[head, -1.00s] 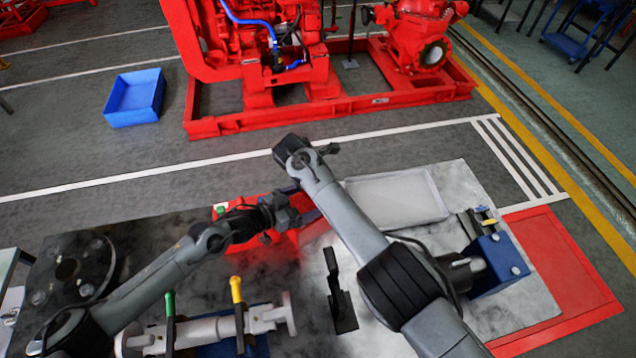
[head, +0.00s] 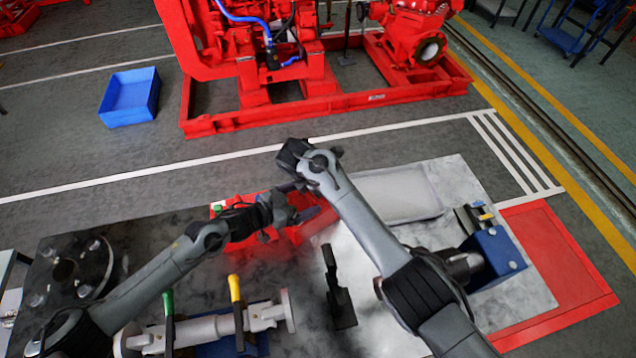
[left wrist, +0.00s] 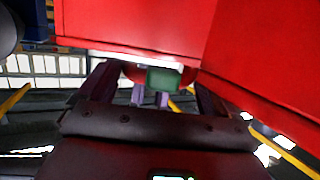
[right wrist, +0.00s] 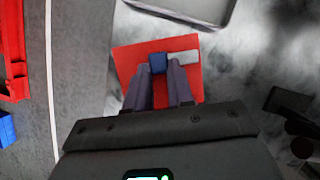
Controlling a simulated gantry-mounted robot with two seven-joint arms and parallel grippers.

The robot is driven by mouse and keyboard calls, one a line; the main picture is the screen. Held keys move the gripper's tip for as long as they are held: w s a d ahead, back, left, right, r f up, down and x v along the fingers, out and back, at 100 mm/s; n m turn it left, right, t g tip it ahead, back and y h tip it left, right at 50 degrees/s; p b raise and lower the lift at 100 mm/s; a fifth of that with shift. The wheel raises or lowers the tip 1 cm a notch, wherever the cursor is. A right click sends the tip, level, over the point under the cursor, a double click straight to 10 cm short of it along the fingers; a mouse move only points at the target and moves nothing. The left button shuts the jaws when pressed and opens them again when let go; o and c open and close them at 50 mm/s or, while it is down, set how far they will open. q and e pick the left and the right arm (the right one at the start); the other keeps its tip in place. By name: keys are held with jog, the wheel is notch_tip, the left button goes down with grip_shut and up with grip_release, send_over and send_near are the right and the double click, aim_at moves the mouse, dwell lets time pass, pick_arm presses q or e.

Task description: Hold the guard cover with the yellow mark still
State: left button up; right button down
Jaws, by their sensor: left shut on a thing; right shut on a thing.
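A red guard cover (head: 226,207) lies on the bench in the head view, partly hidden by my arms. Its red walls (left wrist: 140,28) fill the top of the left wrist view, and a red face (right wrist: 128,60) shows in the right wrist view. No yellow mark is visible on it. My left gripper (head: 303,214) is shut at the cover, with a green block (left wrist: 164,78) by its fingers. My right gripper (right wrist: 160,82) is shut from above at a blue block (right wrist: 158,62) on the red face; my right arm mostly hides that place in the head view.
A pale tray (head: 398,195) and a blue vise-like fixture (head: 493,262) stand to the right. A black bracket (head: 338,295) stands in front. A pipe with a green and a yellow handle (head: 235,288) and a dark flange disc (head: 68,268) lie at left.

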pick_arm(q)
jog(key=shift+w+a, duration=0.1)
jog(key=shift+w, duration=0.05)
pick_arm(e)
jog(key=shift+s, duration=0.15)
jog(key=c, duration=1)
grip_release()
jog(key=shift+o, duration=0.2)
jog(key=shift+d, duration=0.1)
jog(key=shift+a+r, duration=0.2)
jog(key=shift+r, duration=0.2)
jog(key=v, duration=1.1)
jog(key=shift+s, duration=0.15)
pick_arm(q)
jog(key=o, duration=1.3)
jog(key=shift+c, duration=0.2)
